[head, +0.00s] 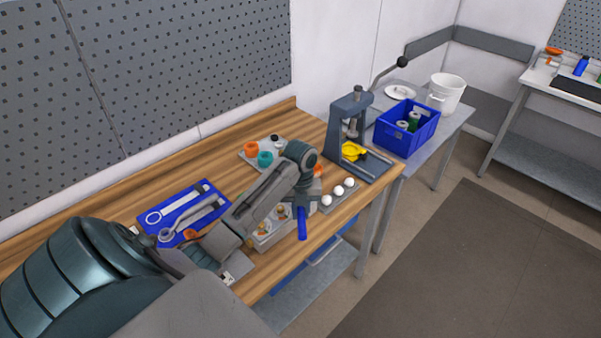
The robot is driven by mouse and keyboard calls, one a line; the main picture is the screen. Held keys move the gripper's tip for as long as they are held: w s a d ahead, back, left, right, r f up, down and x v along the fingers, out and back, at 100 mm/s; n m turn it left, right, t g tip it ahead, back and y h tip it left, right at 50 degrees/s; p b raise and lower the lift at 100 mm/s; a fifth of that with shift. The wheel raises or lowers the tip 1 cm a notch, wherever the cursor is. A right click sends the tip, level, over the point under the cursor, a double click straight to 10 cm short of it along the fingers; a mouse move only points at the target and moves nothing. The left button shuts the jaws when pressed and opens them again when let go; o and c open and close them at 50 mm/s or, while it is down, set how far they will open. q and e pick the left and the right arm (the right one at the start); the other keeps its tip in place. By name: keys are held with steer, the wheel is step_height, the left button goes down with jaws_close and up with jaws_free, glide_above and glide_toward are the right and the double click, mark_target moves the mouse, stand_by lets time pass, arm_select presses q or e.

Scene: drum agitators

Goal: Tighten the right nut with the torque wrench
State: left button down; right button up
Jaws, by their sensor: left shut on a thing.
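My left gripper (303,200) is over the front part of the wooden bench, shut on a tool with a blue handle (302,224), which looks like the torque wrench. The handle points down toward the bench's front edge; the tool's head is hidden by the gripper and arm. Just left of it, a grey fixture block (266,241) carries small brass-coloured parts, which look like studs or nuts (281,211). The right nut cannot be told apart, and whether the tool touches it cannot be seen. My right gripper is not in view.
A blue tray (153,203) with wrenches lies to the left. Behind the arm is a plate with orange and teal rings (265,159). White balls (338,191) sit in a holder to the right. A press (349,135) and a blue crate (424,129) stand farther right.

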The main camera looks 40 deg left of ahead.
arm_select(q)
steer(key=shift+r, duration=1)
stand_by(1.2)
steer(key=shift+f, duration=0.1)
